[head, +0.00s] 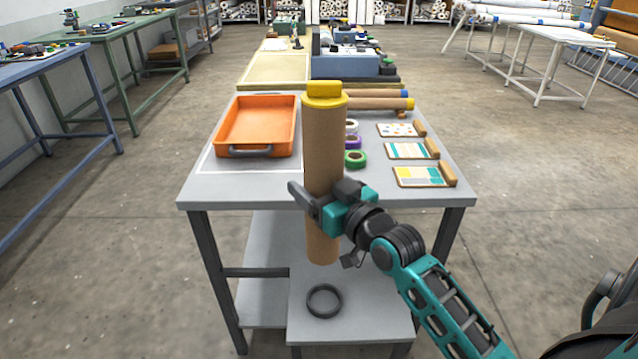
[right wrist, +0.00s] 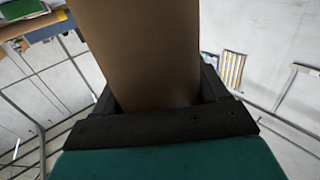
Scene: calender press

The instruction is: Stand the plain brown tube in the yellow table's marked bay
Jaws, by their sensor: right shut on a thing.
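My right gripper (head: 322,205) is shut around the lower half of a brown tube (head: 323,150). The tube is upright, with a yellow cap (head: 324,92) on its top end. Its lower end hangs in front of the grey table (head: 240,188), above a low grey stand with a black ring (head: 324,300). In the right wrist view the tube (right wrist: 150,50) fills the space between the fingers. A yellow-topped table (head: 268,72) stands farther back, beyond the grey table. My left gripper is not in view.
The grey table carries an orange tray (head: 224,126), tape rolls (head: 355,159), lying tubes (head: 378,103) and sample boards (head: 420,176). Open floor lies left and right of the grey table.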

